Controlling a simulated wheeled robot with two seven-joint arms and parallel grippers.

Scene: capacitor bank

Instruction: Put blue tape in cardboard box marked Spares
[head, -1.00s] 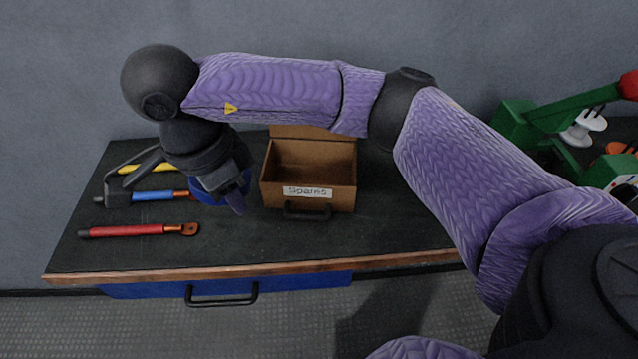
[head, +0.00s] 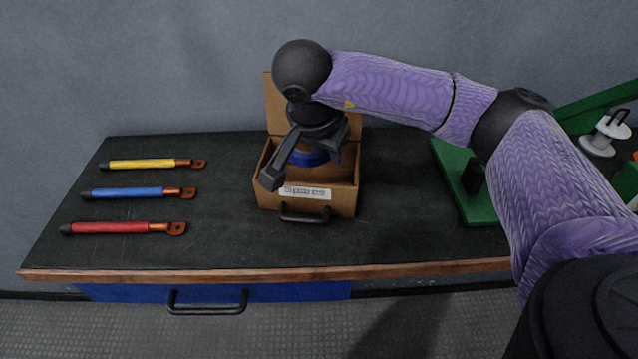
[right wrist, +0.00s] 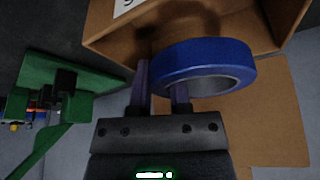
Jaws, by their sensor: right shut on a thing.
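The blue tape (right wrist: 200,62) is a roll held by its ring wall between the fingers of my right gripper (right wrist: 163,90), which is shut on it. In the head view the tape (head: 312,158) shows as a blue band below my right gripper (head: 313,150), at the opening of the cardboard box. The box (head: 335,200) is open, with its lid raised at the back and a "Spares" label and dark handle on its front. In the right wrist view the box (right wrist: 115,35) lies around and beyond the tape. My left gripper is not in view.
Yellow (head: 145,164), blue (head: 135,192) and red (head: 110,227) handled pieces with copper ends lie at the left of the dark bench (head: 225,235). A green stand (head: 460,185) is to the right of the box. The bench in front of the box is clear.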

